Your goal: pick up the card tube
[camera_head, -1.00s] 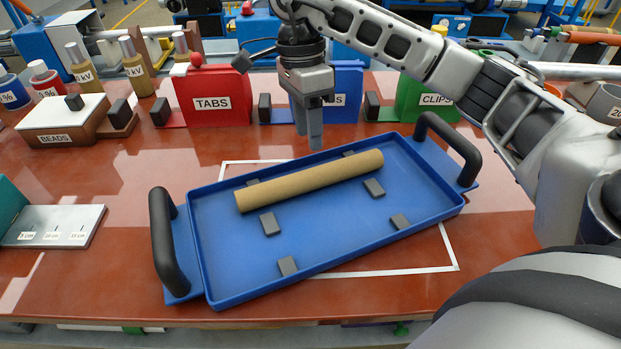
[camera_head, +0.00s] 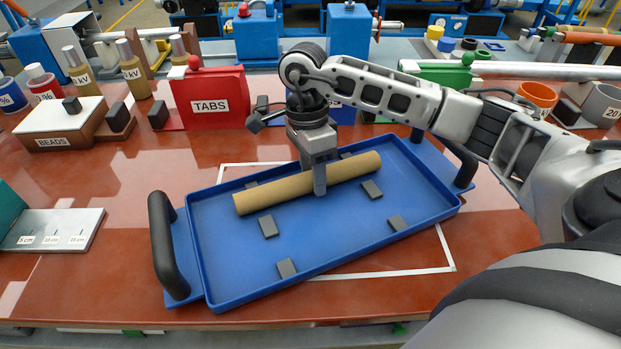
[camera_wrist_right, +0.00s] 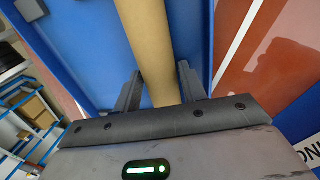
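The card tube (camera_head: 352,169) is a brown cylinder lying slantwise in the blue tray (camera_head: 240,274). My right gripper (camera_head: 319,186) points down at the tube's middle in the head view. In the right wrist view the tube (camera_wrist_right: 148,45) passes between the two fingers of the right gripper (camera_wrist_right: 158,90), one on each side. The fingers stand apart with a visible gap on at least the left side, so the gripper is open. The far finger is hidden in the head view. My left gripper is not in view.
The tray has black handles at its left (camera_head: 160,245) and right ends and several small grey blocks inside. Behind it stand a red TABS bin (camera_head: 208,98), a blue bin and a green bin (camera_head: 440,75). A BEADS box (camera_head: 62,124) is at left.

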